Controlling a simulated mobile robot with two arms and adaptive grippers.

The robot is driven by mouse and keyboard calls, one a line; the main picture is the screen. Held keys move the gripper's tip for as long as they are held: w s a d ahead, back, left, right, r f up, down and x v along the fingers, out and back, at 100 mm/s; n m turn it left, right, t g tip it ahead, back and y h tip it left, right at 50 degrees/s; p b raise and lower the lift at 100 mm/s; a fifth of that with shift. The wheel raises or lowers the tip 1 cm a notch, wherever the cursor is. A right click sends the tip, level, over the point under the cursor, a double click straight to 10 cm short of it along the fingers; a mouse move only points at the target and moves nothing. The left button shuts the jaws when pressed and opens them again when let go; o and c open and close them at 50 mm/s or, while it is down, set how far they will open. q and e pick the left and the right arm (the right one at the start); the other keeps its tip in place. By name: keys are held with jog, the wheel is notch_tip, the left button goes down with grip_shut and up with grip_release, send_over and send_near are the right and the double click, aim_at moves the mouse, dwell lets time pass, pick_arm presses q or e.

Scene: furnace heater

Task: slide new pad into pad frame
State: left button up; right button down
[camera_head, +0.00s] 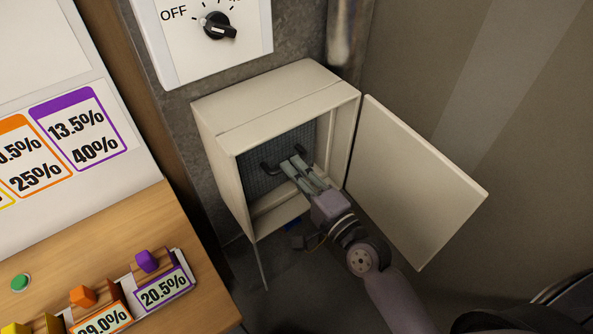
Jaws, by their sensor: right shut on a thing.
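The pad frame is the open cream box (222,165) on the wall. A dark grey meshed pad (257,178) stands inside it, with a black handle on its front. My right gripper (292,166) reaches into the box from the lower right and is shut on the pad's handle. The gripper fingers cover part of the handle and pad. I cannot tell how deep the pad sits. My left gripper is not in view.
The box's door (415,185) hangs open to the right, close beside my right arm. A dial panel (210,40) marked OFF is above the box. At lower left, a wooden table (140,225) holds coloured blocks with percentage labels.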

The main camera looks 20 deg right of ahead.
jog(key=shift+x, duration=0.95)
jog(key=c, duration=1.6)
grip_release()
jog(key=shift+f, duration=0.1)
jog(key=v, duration=1.2)
